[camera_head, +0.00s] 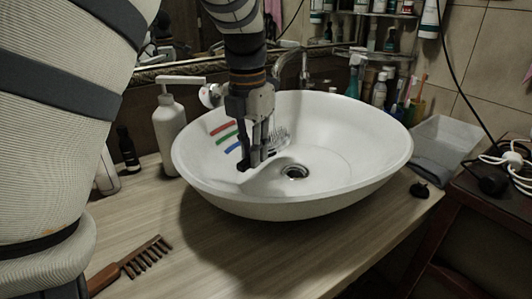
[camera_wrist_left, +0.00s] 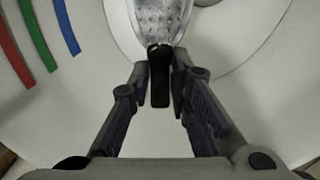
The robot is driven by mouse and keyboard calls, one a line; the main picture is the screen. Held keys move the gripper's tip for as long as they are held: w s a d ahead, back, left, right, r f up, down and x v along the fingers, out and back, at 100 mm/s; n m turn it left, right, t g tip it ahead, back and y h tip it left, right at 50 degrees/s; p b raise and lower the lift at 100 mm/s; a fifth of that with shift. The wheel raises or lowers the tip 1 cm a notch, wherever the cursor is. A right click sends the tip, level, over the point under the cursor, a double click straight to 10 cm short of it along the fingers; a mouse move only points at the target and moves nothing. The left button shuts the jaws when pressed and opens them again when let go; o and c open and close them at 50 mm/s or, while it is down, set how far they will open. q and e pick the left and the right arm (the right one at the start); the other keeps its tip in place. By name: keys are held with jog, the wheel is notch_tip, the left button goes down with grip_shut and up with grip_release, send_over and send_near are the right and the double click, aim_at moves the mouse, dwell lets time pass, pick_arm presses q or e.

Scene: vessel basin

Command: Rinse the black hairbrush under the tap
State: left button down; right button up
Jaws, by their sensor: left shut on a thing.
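My left gripper (camera_head: 257,158) is inside the white basin, pointing down, and is shut on the black hairbrush. The brush's black handle (camera_wrist_left: 160,78) sits between the fingertips in the left wrist view. Its pale, bristled head (camera_wrist_left: 160,20) reaches away from the gripper. In the head view the bristles (camera_head: 278,138) show just right of the fingers. The chrome tap (camera_head: 297,62) rises at the basin's back, partly hidden by my left arm. I cannot tell whether water runs. My right gripper is not in view.
The white basin (camera_head: 355,185) has a drain (camera_head: 295,172) and red, green and blue stripes inside. A pump bottle (camera_head: 168,130) stands left of it. A brown comb (camera_head: 135,262) lies on the wooden counter, front left. Bottles and a clear tray (camera_head: 460,140) stand right.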

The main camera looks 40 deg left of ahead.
pick_arm(q)
jog(key=a, duration=0.1)
jog(key=w+a, duration=0.1)
jog(key=a+f, duration=0.1)
jog(key=a, duration=0.1)
jog(key=shift+w+f+b, duration=0.1)
jog(key=shift+w+b, duration=0.2)
jog(key=shift+w, duration=0.05)
jog(key=shift+w+a, duration=0.3)
jog(key=shift+a, duration=0.25)
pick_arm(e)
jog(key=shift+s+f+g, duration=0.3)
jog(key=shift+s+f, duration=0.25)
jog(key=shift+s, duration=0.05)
pick_arm(q)
jog(key=shift+w+d, duration=0.1)
jog(key=shift+w+d, duration=0.2)
jog(key=shift+w, duration=0.25)
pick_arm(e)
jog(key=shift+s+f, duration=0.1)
pick_arm(q)
jog(key=shift+s, duration=0.15)
jog(key=shift+s+a+r, duration=0.2)
jog(key=shift+s+a, duration=0.05)
jog(key=shift+s, duration=0.15)
jog(key=shift+f, duration=0.15)
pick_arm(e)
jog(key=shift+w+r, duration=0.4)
